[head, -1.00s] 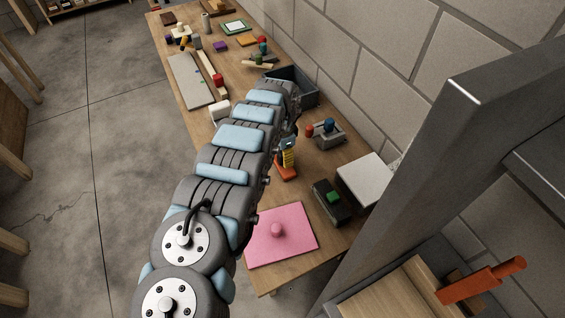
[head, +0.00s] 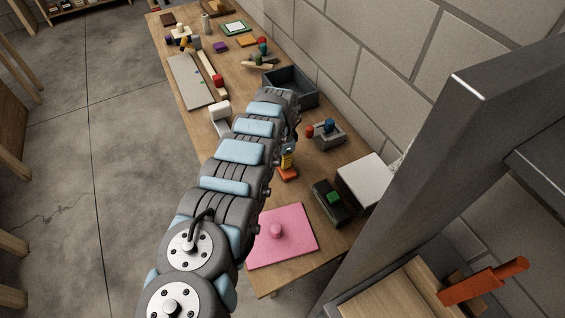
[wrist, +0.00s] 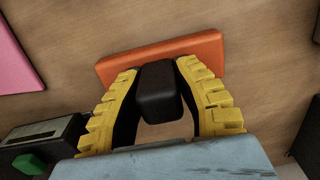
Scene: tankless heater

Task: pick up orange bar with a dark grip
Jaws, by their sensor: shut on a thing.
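The orange bar (wrist: 165,55) shows in the wrist view as a flat orange block with a dark upright grip (wrist: 160,90) at its middle. My gripper (wrist: 160,70) has its yellow ribbed fingers on either side of the dark grip and is shut on it. In the head view the orange bar (head: 288,175) shows below my gripper (head: 288,160), partly hidden by my arm. I cannot tell whether the bar touches the table.
A pink board with a knob (head: 281,246) lies at the near end of the wooden table. A dark block with a green button (head: 333,203) and a white box (head: 366,178) stand to the right. A grey device (head: 326,135) and a dark open bin (head: 291,86) lie farther back.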

